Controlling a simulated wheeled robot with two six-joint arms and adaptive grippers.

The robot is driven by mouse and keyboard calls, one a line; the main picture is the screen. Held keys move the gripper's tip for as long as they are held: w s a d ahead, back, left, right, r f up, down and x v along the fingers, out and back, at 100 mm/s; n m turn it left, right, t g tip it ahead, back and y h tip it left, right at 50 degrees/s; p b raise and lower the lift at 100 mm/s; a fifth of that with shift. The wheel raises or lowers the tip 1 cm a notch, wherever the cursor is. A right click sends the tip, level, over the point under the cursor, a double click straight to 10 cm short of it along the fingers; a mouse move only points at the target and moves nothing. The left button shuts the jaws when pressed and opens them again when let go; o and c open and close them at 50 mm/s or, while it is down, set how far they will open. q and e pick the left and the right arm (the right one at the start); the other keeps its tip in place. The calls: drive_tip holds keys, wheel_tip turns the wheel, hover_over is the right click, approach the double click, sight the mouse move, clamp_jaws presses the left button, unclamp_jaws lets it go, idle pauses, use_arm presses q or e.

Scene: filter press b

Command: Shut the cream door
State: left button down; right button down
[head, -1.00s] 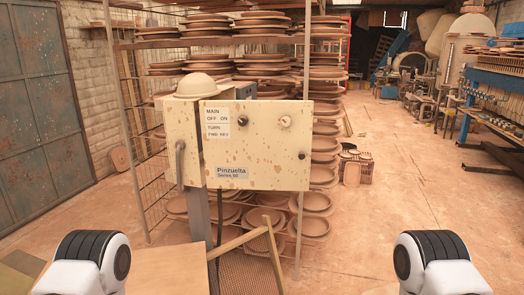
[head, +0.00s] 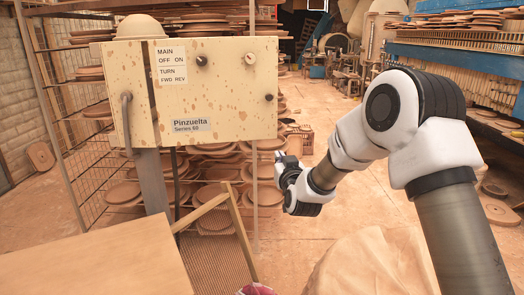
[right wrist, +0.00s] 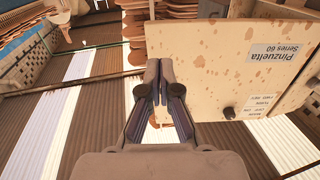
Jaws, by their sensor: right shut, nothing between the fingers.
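The cream door (head: 215,95) is the speckled front panel of a control box, with switch labels, a "Pinzuelta Series 60" plate and a black knob (head: 268,98) near its right edge. A dark gap runs down its left side, beside a narrower cream part (head: 130,95) of the box with a grey handle. I cannot tell how far the door stands open. My right gripper (head: 284,165) is shut and empty, below and right of the door. In the right wrist view its fingertips (right wrist: 160,72) are beside the door's edge; contact is unclear. My left gripper is out of view.
A wooden table (head: 95,265) fills the lower left, with a wooden frame (head: 240,235) beside it. Racks of clay dishes (head: 210,170) stand behind the box. A blue-topped bench (head: 465,60) is at right. Open floor (head: 335,125) lies between.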

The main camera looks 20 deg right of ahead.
drive_tip(key=p, duration=0.3)
approach(266, 138)
drive_tip(key=w, duration=0.2)
drive_tip(key=p+x, duration=0.1)
drive_tip(key=x, duration=0.1)
drive_tip(key=d+p+x, duration=0.1)
drive_tip(key=x, duration=0.1)
drive_tip(key=shift+w+d+p, duration=0.1)
drive_tip(key=shift+w+p, duration=0.15)
drive_tip(key=shift+p, duration=0.05)
drive_tip(key=shift+w, duration=0.25)
drive_tip(key=shift+a, duration=0.2)
drive_tip(key=shift+d, duration=0.1)
drive_tip(key=shift+f, duration=0.1)
